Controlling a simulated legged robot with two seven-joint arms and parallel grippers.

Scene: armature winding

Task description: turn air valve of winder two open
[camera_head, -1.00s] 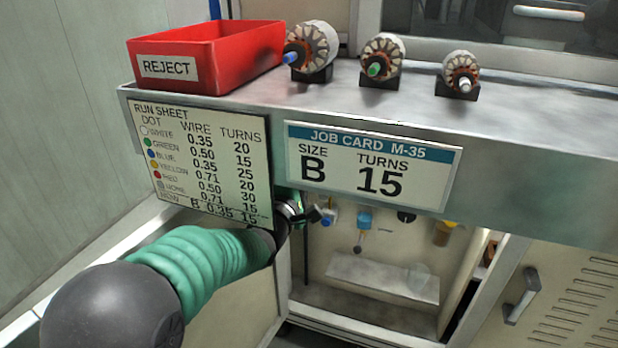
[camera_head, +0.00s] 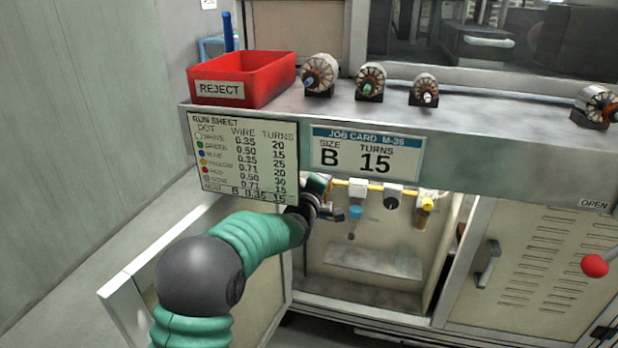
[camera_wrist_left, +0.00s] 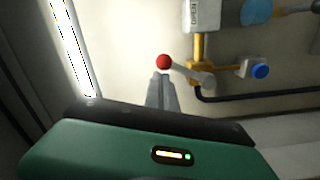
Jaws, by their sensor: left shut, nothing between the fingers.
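The valve lever with a red ball knob (camera_wrist_left: 163,62) shows in the left wrist view. Its pale arm (camera_wrist_left: 190,74) runs sideways from the yellow pipe (camera_wrist_left: 200,46), across the pipe's line. My left gripper (camera_wrist_left: 161,78) is shut and empty, with its fingertips close below the red knob; I cannot tell whether they touch. In the head view my left gripper (camera_head: 337,213) reaches into the open cabinet under the bench, by the yellow pipe (camera_head: 362,185). The red knob is not distinguishable there. My right gripper is not in view.
A job card (camera_head: 367,154) and a run sheet (camera_head: 244,157) hang above the opening. A red reject bin (camera_head: 243,80) and several wound armatures stand on the bench (camera_head: 470,120). A blue knob (camera_wrist_left: 260,71) and a black hose (camera_wrist_left: 270,95) are right of the lever.

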